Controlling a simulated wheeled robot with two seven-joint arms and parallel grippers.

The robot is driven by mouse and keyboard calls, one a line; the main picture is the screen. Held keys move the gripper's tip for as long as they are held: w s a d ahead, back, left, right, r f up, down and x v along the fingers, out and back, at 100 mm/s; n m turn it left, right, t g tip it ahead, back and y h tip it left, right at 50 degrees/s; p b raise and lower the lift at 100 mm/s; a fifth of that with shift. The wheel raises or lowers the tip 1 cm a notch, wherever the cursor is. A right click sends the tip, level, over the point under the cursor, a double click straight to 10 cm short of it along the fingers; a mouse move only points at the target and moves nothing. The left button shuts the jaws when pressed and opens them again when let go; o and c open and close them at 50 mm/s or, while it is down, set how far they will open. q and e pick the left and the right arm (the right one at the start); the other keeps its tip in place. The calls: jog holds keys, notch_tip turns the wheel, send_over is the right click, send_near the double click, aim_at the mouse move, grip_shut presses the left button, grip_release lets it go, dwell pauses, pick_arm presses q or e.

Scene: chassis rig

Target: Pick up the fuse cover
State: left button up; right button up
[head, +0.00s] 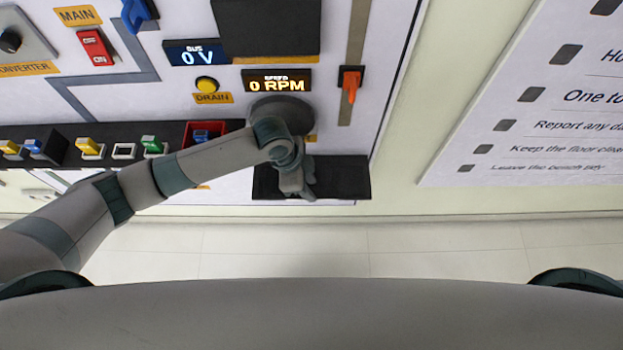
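My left arm comes in from the left across the board. My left gripper (299,192) points down in front of a black shelf or tray (343,177) at the bottom of the board. The fingers look close together, but I cannot tell whether they are shut or hold anything. I cannot pick out a fuse cover for certain; the gripper and wrist hide part of the black tray. A large dark rectangular panel (265,25) sits at the top of the board. My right gripper is not in view.
A dark strip on the left holds yellow, blue and green fuse-like blocks (153,146) and a red box (190,133) with a blue piece inside. A round grey part (281,112) is behind my wrist. An orange lever (350,84) is upper right. Pale floor (440,262) is clear.

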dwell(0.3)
pick_arm(q)
grip_shut()
jog(key=shift+r, duration=0.15)
jog(key=shift+r, duration=0.5)
notch_tip(320, 180, up, 2)
jog(key=shift+r+b, duration=0.15)
jog(key=shift+b, duration=0.5)
jog(key=s+d+r+b, duration=0.1)
jog(key=s+d+r, duration=0.2)
jog(key=s+r, duration=0.4)
jog(key=s, duration=0.4)
jog(key=shift+d+r+b, duration=0.25)
jog(key=shift+d+b, duration=0.05)
jog(key=shift+b, duration=0.1)
